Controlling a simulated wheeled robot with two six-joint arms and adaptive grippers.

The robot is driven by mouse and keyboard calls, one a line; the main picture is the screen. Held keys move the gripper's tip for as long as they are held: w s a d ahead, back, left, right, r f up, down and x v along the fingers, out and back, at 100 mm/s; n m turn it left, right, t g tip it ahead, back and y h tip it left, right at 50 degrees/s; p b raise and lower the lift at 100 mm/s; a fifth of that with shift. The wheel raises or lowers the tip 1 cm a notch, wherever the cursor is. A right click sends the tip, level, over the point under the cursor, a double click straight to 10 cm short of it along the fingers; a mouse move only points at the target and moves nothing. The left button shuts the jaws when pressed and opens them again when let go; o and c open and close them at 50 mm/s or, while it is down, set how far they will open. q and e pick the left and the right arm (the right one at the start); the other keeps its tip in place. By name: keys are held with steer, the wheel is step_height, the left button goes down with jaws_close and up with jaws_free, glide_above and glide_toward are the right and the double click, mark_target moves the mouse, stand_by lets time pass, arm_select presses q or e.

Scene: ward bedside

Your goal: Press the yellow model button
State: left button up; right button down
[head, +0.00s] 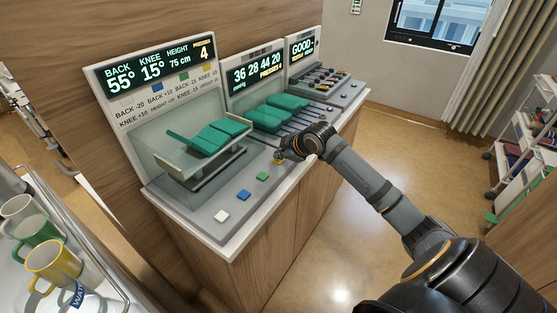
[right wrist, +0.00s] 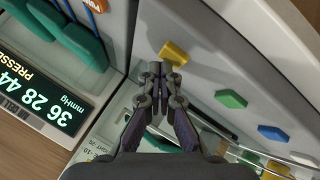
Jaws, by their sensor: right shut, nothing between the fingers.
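The yellow button (right wrist: 173,53) is on the grey panel of the bed model (head: 205,205), last in a row with the white (head: 221,217), blue (head: 244,195) and green (head: 262,177) buttons. My right gripper (head: 281,157) is shut and empty at the yellow button, partly covering it in the head view. In the right wrist view its fingertips (right wrist: 160,69) lie just beside the button in the picture; I cannot tell whether they touch it. The display (head: 151,67) reads back 55°, knee 15°, height 75 cm, presses 4. My left gripper is not in view.
A clear-walled case with a green model bed (head: 208,138) stands behind the buttons. A second model station (head: 257,74) and a third (head: 302,47) continue along the counter. Mugs (head: 52,262) stand on a tray at left. The floor at right is open.

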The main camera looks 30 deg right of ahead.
mark_target(280, 161)
steer(key=shift+f, duration=0.4)
stand_by(0.5)
steer(key=shift+r+p, duration=0.9)
steer(key=shift+p, duration=0.15)
step_height(280, 161, up, 5)
steer(key=p, duration=0.5)
steer(key=shift+f, duration=0.1)
stand_by(0.4)
